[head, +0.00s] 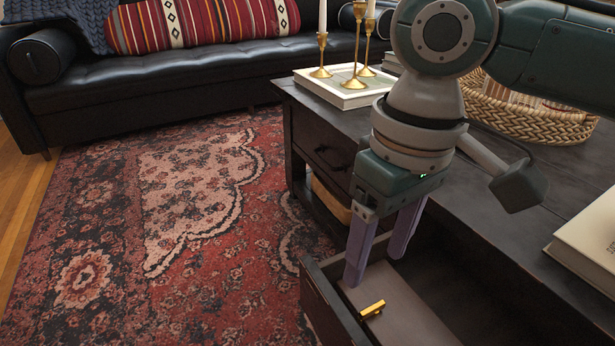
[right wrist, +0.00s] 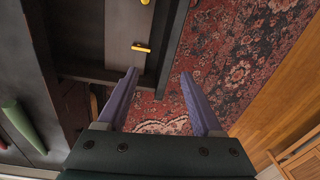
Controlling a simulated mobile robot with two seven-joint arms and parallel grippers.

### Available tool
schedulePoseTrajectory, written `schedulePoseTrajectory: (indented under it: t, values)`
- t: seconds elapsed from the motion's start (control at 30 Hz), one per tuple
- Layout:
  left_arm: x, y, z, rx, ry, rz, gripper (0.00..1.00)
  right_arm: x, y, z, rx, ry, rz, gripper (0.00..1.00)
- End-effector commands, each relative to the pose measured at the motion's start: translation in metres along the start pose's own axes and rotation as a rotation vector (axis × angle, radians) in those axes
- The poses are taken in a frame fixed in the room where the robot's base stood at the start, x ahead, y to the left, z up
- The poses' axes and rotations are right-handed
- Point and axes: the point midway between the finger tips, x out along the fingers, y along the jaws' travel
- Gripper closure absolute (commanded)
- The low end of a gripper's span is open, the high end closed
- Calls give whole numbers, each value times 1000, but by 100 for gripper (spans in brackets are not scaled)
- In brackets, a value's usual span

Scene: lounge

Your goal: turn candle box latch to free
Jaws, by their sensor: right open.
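The candle box (head: 415,305) shows as a flat grey-brown lid inside the pulled-out drawer (head: 318,292) of the dark table. A small gold latch (head: 372,309) sits on the lid near the drawer front. In the right wrist view the latch (right wrist: 140,47) lies across the brownish lid (right wrist: 122,22), beyond and left of the fingertips. My right gripper (head: 375,270) is open and empty, its purple fingers pointing down above the drawer and apart from the latch. The fingers also show in the right wrist view (right wrist: 159,73). My left gripper is out of view.
Gold candlesticks (head: 354,78) stand on a white book (head: 343,92) on the table (head: 480,200). A woven basket (head: 520,115) and a cream book (head: 590,238) are also there. A green object (right wrist: 22,125) lies at left in the right wrist view. Red rug (head: 200,220) lies left of the drawer.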

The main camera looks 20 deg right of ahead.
Motion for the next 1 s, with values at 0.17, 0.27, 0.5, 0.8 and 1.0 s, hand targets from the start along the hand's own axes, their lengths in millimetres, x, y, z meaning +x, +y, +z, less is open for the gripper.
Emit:
schedulePoseTrajectory:
  t: [0.17, 0.27, 0.5, 0.8, 1.0]
  values:
    - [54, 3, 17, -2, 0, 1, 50, 43, 29, -6, 90, -25, 36, 32]
    - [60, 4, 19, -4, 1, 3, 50, 46, 35, -7, 115, -33, 43, 32]
    - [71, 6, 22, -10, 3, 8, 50, 60, 37, -6, 122, -36, 44, 32]
    - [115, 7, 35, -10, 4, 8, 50, 115, 39, -4, 120, -35, 44, 32]
    - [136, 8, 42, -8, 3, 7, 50, 141, 41, -4, 120, -34, 45, 32]
